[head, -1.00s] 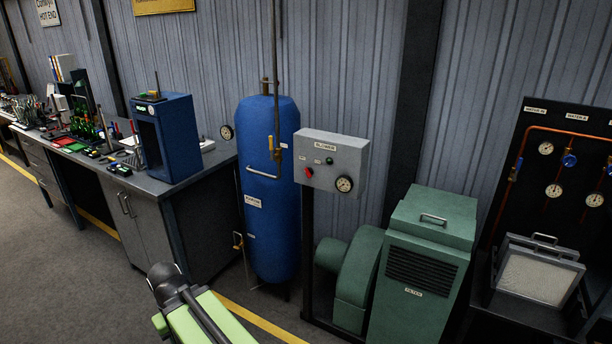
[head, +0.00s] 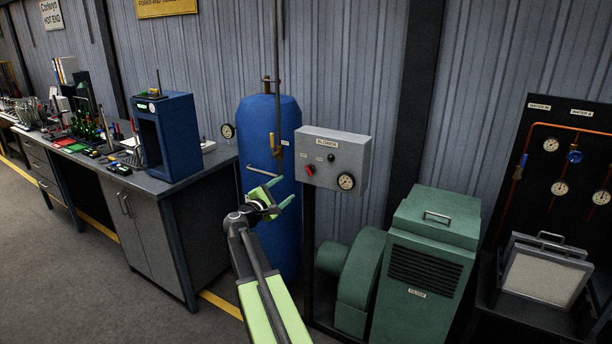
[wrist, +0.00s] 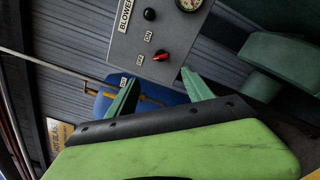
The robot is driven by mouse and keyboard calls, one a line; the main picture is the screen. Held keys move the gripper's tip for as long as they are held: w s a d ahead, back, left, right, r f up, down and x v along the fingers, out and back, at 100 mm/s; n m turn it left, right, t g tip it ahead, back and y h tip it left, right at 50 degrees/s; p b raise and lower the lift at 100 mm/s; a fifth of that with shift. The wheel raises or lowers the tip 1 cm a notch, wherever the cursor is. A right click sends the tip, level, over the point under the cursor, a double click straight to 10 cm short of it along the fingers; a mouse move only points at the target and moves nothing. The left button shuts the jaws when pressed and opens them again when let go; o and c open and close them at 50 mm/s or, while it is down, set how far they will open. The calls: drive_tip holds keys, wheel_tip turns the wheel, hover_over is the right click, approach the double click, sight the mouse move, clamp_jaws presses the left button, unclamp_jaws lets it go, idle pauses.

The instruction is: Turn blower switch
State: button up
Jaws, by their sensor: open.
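The grey blower control box (head: 334,147) stands on a dark post beside the blue tank. Its red rotary switch (head: 310,170) is at the lower left of the box face and also shows in the wrist view (wrist: 161,57), with ON and OFF labels beside it. I cannot tell for sure which label it points to. My gripper (head: 287,190) is open and empty, in front of the tank, lower left of the switch. In the wrist view, its green fingers (wrist: 160,77) are spread, with the switch ahead between their lines. They appear apart from it.
A dark green lamp (wrist: 149,14) and a gauge (head: 346,181) share the box face. The blue tank (head: 258,115) with its pipe and handle is close to my gripper. The green blower cabinet (head: 428,240) is at the right, the workbench (head: 150,200) at the left.

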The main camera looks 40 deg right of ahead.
sight(309, 171)
drive_tip(key=x, duration=1.6)
drive_tip(key=shift+d, duration=0.3)
